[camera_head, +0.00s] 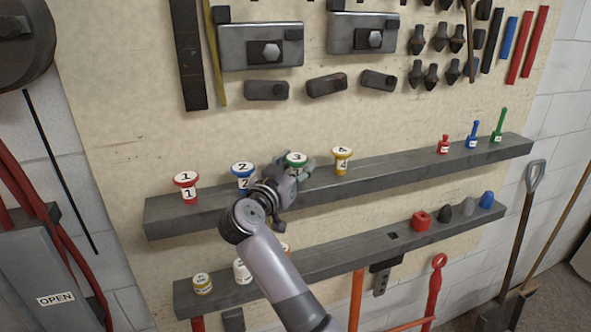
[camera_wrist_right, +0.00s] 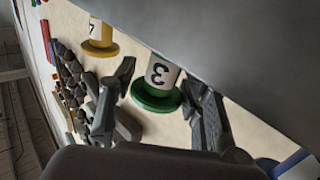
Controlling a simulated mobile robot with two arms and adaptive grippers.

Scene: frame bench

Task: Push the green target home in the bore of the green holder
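The green target (camera_head: 296,159), a white piece with a green rim and the number 3, is at the upper grey shelf (camera_head: 395,172). Its lower part is hidden in the head view by my right gripper (camera_head: 294,171). In the right wrist view the green target (camera_wrist_right: 156,98) shows between the two spread fingers of the right gripper (camera_wrist_right: 161,76), with visible gaps beside its rim. I cannot make out a green holder or its bore, nor how deep the target sits. My left gripper is not in view.
A blue target (camera_head: 243,169) with a 2 is close left of my gripper, a yellow one (camera_head: 342,158) right of it, and a red one (camera_head: 185,182) further left. Small handled pieces, including a green one (camera_head: 499,125), stand at the shelf's right end. A lower shelf (camera_head: 345,248) runs below.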

